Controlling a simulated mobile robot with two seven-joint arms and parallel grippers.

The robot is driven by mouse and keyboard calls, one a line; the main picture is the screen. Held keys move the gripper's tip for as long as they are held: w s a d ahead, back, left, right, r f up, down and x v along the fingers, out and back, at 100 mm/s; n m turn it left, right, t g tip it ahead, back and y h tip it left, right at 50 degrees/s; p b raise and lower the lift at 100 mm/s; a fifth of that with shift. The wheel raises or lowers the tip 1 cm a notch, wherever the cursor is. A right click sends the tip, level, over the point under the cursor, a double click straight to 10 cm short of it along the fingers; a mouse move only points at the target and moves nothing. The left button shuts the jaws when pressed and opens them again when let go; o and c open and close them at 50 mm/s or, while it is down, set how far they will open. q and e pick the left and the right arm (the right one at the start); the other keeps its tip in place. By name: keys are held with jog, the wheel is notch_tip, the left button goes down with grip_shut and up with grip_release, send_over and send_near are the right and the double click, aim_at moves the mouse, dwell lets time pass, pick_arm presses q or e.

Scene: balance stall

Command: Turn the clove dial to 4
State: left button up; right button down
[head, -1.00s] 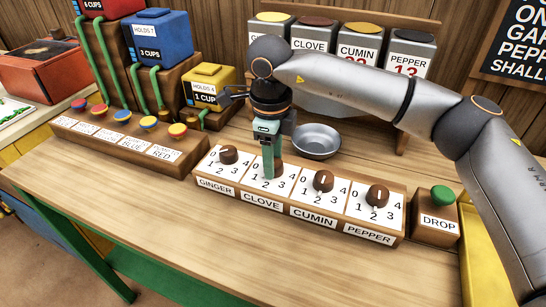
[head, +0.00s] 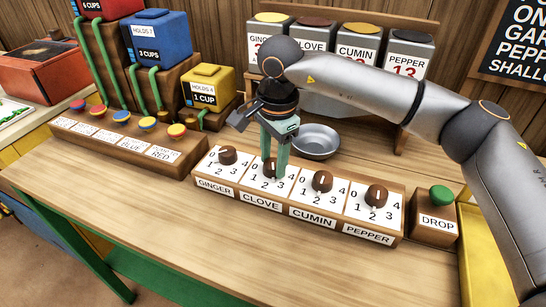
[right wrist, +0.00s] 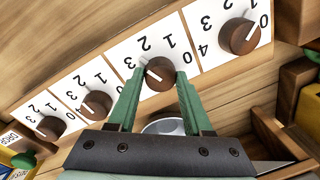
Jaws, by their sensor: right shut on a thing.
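The clove dial (head: 270,169) is a round brown knob with a white mark, second from left on the wooden dial box. My right gripper (head: 275,165) points down over it with a green finger on each side. In the right wrist view, the fingertips (right wrist: 159,82) are shut on the clove dial (right wrist: 160,77). There its white mark points to the upper left, roughly toward the 3; the 4 looks hidden by a finger. My left gripper is not in view.
The ginger dial (head: 228,156) is left of the clove dial; the cumin dial (head: 322,181) and pepper dial (head: 377,195) are to its right. A metal bowl (head: 318,142) stands just behind. The green drop button (head: 441,195) is at the right. The front table surface (head: 190,225) is clear.

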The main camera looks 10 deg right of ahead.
jog(key=n, duration=0.3)
jog(key=shift+n, duration=0.4)
jog(key=n, duration=0.2)
jog(key=shift+n, duration=0.4)
jog(key=n, duration=0.2)
jog(key=shift+n+y+p, duration=0.3)
jog(key=shift+w+n+g, duration=0.1)
jog(key=shift+n+g, duration=0.3)
jog(key=shift+n, duration=1.5)
jog(key=c, duration=0.8)
grip_release()
jog(key=o, duration=0.5)
jog(key=shift+d, duration=0.1)
